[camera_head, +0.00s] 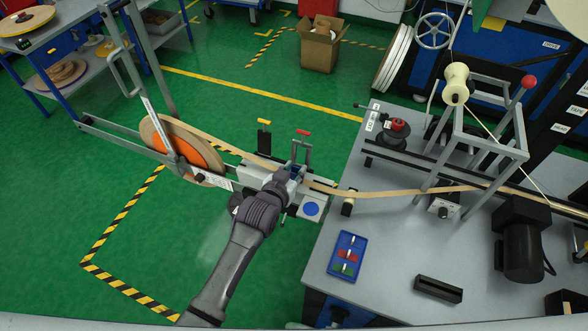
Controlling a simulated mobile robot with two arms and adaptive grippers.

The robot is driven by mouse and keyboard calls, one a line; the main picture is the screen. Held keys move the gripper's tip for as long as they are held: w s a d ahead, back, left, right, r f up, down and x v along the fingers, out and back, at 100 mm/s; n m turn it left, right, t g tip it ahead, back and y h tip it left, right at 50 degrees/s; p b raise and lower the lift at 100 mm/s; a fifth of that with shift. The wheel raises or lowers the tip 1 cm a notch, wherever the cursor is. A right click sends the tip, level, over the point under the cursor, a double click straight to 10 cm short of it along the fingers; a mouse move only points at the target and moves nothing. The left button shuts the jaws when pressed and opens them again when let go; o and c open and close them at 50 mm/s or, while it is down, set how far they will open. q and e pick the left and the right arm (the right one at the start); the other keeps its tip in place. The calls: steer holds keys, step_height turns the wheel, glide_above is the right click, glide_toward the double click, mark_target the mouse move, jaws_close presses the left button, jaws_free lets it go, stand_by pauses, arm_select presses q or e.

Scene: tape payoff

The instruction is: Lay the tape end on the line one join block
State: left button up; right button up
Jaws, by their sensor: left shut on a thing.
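A tan tape (232,146) runs from the orange-centred reel (178,150) at the left down to the join block (262,178). My left gripper (293,174) is at the join block, low over its top, and is shut on the tape. The gripper hides the tape's end and much of the block's middle. Another stretch of tan tape (390,192) runs from the block's right side across the bench into the machine. My right gripper is not in view.
A grey bench (385,255) fills the right, with a blue tray (347,256), a black motor (522,240) and a metal frame (484,150). The reel's grey arm frame (120,142) stands left. A cardboard box (320,48) is at the back. Green floor is clear at lower left.

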arm_select(q)
steer(key=o, duration=1.1)
steer(key=shift+s, duration=0.1)
steer(key=v, duration=1.2)
steer(key=shift+a, duration=0.1)
steer(key=shift+f, duration=0.1)
